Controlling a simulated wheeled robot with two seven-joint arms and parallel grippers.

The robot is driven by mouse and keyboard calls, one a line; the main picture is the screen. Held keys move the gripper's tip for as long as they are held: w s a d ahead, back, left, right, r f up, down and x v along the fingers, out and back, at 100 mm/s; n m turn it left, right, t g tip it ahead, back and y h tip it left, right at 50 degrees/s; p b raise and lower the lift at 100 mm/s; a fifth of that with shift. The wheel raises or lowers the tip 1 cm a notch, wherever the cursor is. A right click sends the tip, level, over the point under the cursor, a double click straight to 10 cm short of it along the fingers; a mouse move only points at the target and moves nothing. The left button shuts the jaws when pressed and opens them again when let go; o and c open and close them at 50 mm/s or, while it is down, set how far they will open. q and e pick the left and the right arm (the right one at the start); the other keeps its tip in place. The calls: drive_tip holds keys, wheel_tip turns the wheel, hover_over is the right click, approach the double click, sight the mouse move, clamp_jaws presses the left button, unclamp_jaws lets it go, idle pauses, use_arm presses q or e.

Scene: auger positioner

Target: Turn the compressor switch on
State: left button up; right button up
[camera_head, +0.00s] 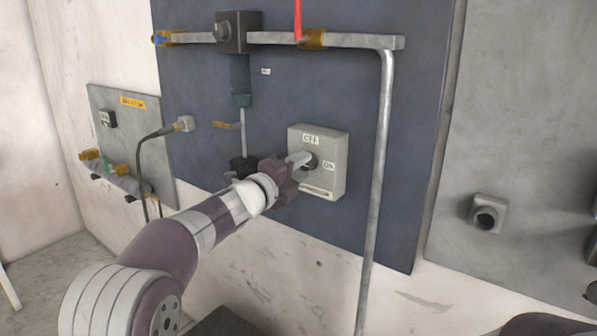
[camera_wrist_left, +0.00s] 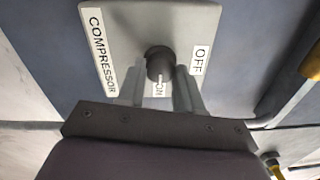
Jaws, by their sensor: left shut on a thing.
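The compressor switch is a pale grey box (camera_head: 337,178) on the blue wall panel, with OFF at its top and ON at its right. In the left wrist view the box (camera_wrist_left: 122,22) carries the COMPRESSOR label at left, OFF at right and ON below the knob. Its dark round knob (camera_wrist_left: 158,60) sits mid-face. My left gripper (camera_head: 304,160) reaches the box from the left and is shut on the knob. Its pale fingers flank the knob in the left wrist view (camera_wrist_left: 160,80). I cannot tell which label the knob points to. My right gripper is not in view.
A grey vertical pipe (camera_head: 376,180) runs just right of the box. A horizontal pipe (camera_head: 355,40) with a dark valve block (camera_head: 238,32) crosses above. A small panel (camera_head: 125,125) with a cable stands left. A grey socket (camera_head: 487,213) is on the right panel.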

use_arm(q)
drive_tip(key=shift+f, duration=0.1)
drive_tip(key=o, duration=1)
drive_tip(key=shift+o, duration=0.2)
drive_tip(key=shift+s, duration=0.1)
drive_tip(key=b+v, duration=0.1)
drive_tip(key=v, duration=1.1)
drive_tip(key=shift+s+a, duration=0.15)
drive_tip(key=shift+s, duration=0.1)
